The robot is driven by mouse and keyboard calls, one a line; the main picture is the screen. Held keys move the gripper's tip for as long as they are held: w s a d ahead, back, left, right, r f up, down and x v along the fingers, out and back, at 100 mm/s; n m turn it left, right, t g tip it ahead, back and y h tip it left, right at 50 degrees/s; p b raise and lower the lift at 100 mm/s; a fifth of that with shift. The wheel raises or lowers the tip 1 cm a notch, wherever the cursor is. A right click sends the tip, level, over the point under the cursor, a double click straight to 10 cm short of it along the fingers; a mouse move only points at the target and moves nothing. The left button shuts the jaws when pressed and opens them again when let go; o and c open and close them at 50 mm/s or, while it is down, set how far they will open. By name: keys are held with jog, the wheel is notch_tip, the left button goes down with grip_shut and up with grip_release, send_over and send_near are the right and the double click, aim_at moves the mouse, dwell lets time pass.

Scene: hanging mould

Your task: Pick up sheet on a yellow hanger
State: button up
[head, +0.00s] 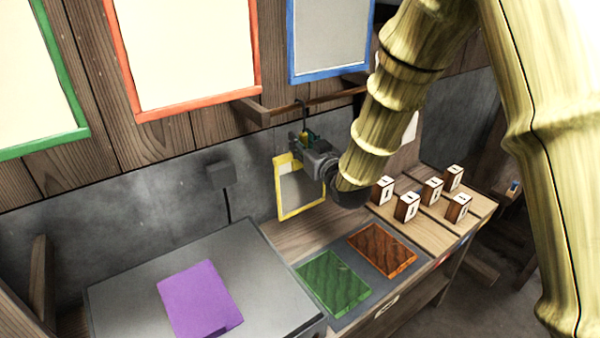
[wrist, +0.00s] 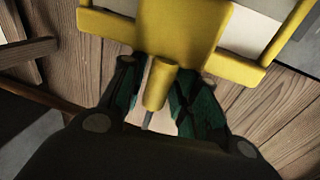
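The sheet (head: 301,190) is a pale panel in a yellow frame, upright against the back wall below the wooden rail. The yellow hanger (wrist: 157,84) shows in the wrist view as a short stem, with its wide yellow top part (wrist: 160,28) beyond. A dark hook rises from it toward the rail in the head view. My gripper (head: 308,140) is at the top of the yellow frame; in the wrist view its dark green fingers (wrist: 160,92) are closed in on both sides of the stem. Exact contact is partly hidden by the fingers.
A wooden rail (head: 325,98) runs above. Red (head: 185,55) and blue (head: 330,40) frames hang on the wall. Below are a grey box (head: 125,290) bearing a purple sheet (head: 200,298), green (head: 333,283) and orange (head: 381,250) plates, and several small wooden blocks (head: 407,207) at right.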

grip_shut()
jog(key=shift+r, duration=0.1)
